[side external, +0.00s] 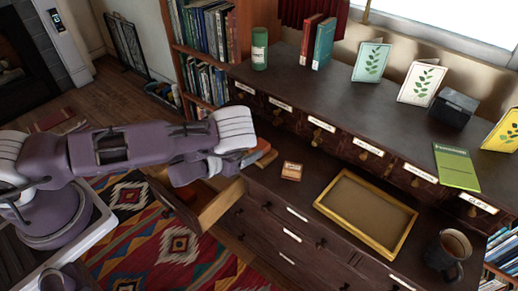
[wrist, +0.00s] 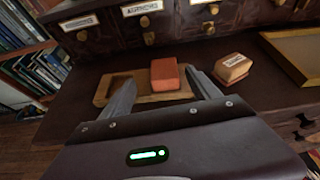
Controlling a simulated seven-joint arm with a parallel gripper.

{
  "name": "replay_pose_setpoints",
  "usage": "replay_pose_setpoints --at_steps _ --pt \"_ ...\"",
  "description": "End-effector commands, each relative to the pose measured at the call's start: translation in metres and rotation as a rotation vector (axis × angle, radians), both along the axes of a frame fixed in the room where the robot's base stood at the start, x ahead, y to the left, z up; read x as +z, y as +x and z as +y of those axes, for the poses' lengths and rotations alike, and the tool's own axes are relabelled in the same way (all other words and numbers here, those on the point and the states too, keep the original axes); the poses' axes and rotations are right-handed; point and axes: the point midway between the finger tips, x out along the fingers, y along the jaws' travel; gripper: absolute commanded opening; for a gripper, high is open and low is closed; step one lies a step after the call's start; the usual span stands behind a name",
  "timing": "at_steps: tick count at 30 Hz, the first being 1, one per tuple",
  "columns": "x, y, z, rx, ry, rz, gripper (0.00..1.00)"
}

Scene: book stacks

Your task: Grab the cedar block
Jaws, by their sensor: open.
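A small tan wooden block with a pale label (side external: 291,171) lies on the dark desk, left of the framed tray. It also shows in the wrist view (wrist: 232,67), right of my right finger; its label is too small to read. A reddish-orange block (wrist: 168,74) sits on a wooden holder (wrist: 116,88) with an empty recess to its left. I cannot tell from the labels which block is cedar. My gripper (wrist: 160,82) is open and empty, its fingers pointing toward the reddish block. In the side view my wrist hides most of the holder.
A gold-framed tray (side external: 326,203) and a dark mug (side external: 447,252) stand to the right on the desk. A row of labelled drawers (side external: 322,124) rises behind. An open drawer (side external: 219,206) juts out below my wrist. Desk space around the labelled block is clear.

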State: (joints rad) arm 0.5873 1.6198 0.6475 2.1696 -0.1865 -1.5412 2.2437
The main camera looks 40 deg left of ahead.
Motion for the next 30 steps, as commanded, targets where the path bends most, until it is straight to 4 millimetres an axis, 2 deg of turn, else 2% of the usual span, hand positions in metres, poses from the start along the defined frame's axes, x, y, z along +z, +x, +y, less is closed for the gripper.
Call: replay_pose_setpoints --at_steps 2,5,12,15,23,30 --pt "-0.007 -0.004 -0.003 -0.053 0.05 -0.007 0.71" --pt "-0.011 0.003 -0.004 -0.069 0.063 -0.013 0.71" --pt "-0.015 0.046 -0.008 -0.065 0.058 -0.014 0.71" --pt "-0.022 0.059 -0.008 -0.065 0.059 -0.01 0.71" --pt "-0.025 0.063 -0.009 -0.065 0.059 -0.007 0.71" --pt "-0.025 0.063 -0.009 -0.064 0.059 -0.007 0.24"
